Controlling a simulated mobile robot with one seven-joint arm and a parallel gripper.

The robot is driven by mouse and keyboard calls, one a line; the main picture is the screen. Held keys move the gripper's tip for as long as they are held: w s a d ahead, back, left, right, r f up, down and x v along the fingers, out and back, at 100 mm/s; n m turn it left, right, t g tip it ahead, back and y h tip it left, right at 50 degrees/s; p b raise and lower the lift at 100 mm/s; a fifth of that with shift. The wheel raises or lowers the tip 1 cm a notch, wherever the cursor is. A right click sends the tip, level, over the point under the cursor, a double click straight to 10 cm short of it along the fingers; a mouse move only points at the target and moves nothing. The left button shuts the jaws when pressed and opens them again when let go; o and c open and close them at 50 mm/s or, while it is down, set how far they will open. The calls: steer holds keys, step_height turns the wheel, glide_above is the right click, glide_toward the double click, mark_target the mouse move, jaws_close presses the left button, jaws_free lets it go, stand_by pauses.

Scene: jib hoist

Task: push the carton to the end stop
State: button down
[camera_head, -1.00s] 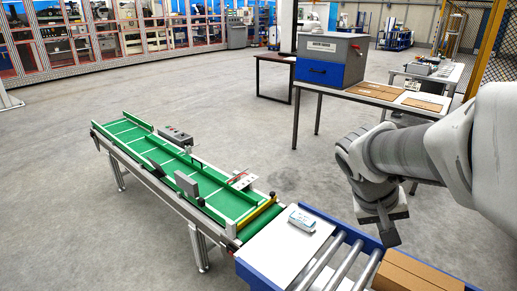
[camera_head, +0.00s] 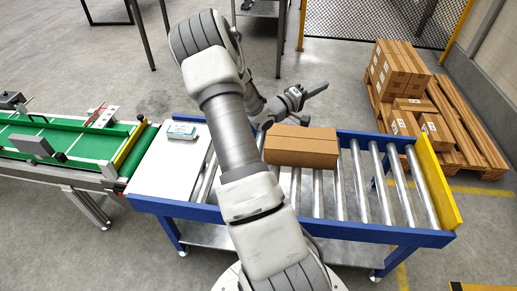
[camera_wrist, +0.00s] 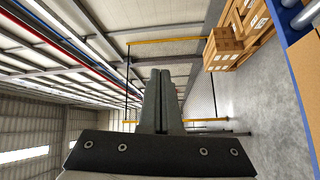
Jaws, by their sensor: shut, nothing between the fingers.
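The carton (camera_head: 301,146) is a closed brown box lying on the rollers near the middle of the blue roller table, just right of my arm. The end stop (camera_head: 436,184) is a yellow plate across the table's right end, with several bare rollers between it and the carton. My gripper (camera_head: 325,86) is shut and empty, behind and above the carton, pointing right; it looks apart from it. Its closed fingers (camera_wrist: 160,74) also show in the wrist view, where part of a brown box (camera_wrist: 306,70), likely the carton, shows at the right edge.
A white plate (camera_head: 168,172) with a small pale device (camera_head: 182,132) covers the table's left part. A green belt conveyor (camera_head: 92,142) adjoins on the left. A pallet (camera_head: 473,135) with stacked boxes (camera_head: 397,72) stands beyond the table at the back right.

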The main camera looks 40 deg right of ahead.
mark_target(309, 141)
steer(key=w+d+f+n+t+b, duration=0.1)
steer(key=f+n+t, duration=0.2)
steer(key=f, duration=0.5)
steer(key=w+d+f+n+t+y+b, duration=0.1)
steer(key=d+f+n+t, duration=0.1)
steer(key=f, duration=0.6)
steer(key=w+d+f+n+t+y+b, duration=0.1)
steer(key=f+n+t, duration=0.3)
steer(key=f, duration=0.4)
steer(key=shift+d+t+b, duration=0.35)
steer(key=shift+d+t, duration=0.05)
steer(key=shift+t, duration=0.4)
steer(key=shift+w+a+f, duration=0.1)
steer(key=shift+w+f, duration=0.05)
steer(key=shift+f, duration=0.1)
steer(key=w+a+b, duration=0.6)
steer(key=w+a, duration=0.7)
steer(key=w, duration=0.3)
step_height(309, 141, down, 10)
steer(key=b, duration=0.4)
steer(key=shift+s+a, duration=0.1)
steer(key=shift+s+f, duration=0.1)
steer(key=shift+s+d+r+b, duration=0.2)
steer(key=shift+s+d+b, duration=0.05)
steer(key=shift+d+b, duration=0.1)
